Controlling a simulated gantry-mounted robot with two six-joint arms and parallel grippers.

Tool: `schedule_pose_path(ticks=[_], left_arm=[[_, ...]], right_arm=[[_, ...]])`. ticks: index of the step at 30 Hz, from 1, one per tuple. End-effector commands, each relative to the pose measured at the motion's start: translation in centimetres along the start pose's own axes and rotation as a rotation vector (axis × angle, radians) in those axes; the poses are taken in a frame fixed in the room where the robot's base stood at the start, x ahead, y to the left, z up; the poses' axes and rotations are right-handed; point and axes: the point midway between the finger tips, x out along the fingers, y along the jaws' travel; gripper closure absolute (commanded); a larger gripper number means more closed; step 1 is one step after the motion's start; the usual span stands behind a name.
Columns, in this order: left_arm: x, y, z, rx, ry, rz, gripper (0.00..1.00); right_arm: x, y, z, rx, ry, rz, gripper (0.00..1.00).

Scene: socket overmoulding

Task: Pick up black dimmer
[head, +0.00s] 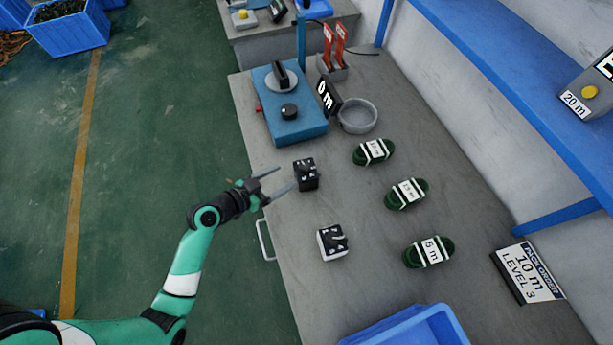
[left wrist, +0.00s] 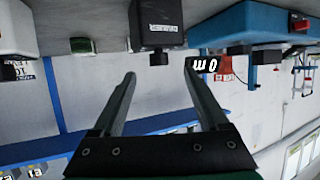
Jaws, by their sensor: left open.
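The black dimmer (head: 306,174) is a small dark box with white marks on top. It stands upright on the grey workbench (head: 300,290) near its left edge. It also shows upside down at the top middle of the left wrist view (left wrist: 158,22). My left gripper (head: 286,178) is open and empty, just left of the black dimmer, its fingers pointing at it. In the left wrist view the two fingertips (left wrist: 160,73) are spread apart below the box in the picture, with nothing between them. My right gripper is not in view.
A white dimmer (head: 332,243) with a dark top stands nearer the front. A blue machine (head: 290,110) is behind the black dimmer. Green coils (head: 407,193) lie to the right, near a grey round dish (head: 357,116). A blue tray (head: 410,328) and order sign (head: 528,273) are in front.

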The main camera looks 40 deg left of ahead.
Motion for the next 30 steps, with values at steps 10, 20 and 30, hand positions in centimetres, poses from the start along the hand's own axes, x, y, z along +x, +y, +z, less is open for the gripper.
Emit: schedule_pose_path(ticks=[10,20,30], left_arm=[[3.0,0.0,0.0,0.0,0.001,0.0,0.23],[7.7,0.3,0.2,0.001,0.002,0.001,0.23],[7.8,0.3,0.1,0.0,0.001,0.0,0.43]], right_arm=[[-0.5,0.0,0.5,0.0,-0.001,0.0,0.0],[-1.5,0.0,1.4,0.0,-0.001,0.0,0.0],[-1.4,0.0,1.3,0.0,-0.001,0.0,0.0]])
